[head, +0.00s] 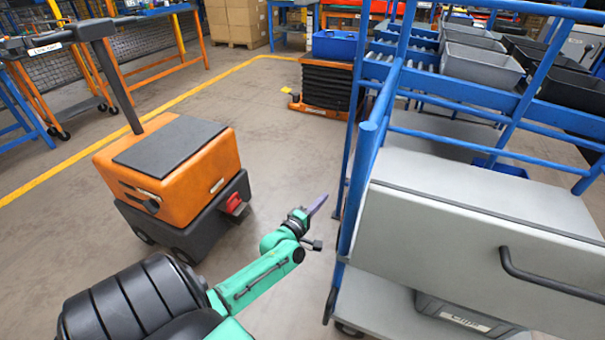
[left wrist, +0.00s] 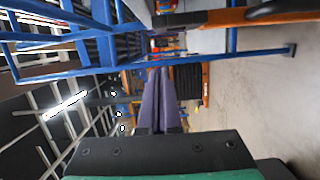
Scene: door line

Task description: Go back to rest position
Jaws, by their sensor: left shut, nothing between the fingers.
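My left gripper (head: 318,204) is in the middle of the head view, at the end of a green arm reaching in from the bottom left. Its purple fingers are together and hold nothing. The fingers also show in the left wrist view (left wrist: 160,98), pointing away from the camera with clear space around the tips. The gripper is over open floor, just left of a blue-framed cart (head: 369,150) in the head view, apparently not touching it. My right gripper is not in view.
The cart has a grey door panel (head: 470,235) with a dark handle. An orange and black wheeled machine (head: 175,165) stands left of my arm. Grey bins (head: 480,62) sit on a blue rack at the upper right. Bare floor (head: 270,130) lies between the machine and the cart.

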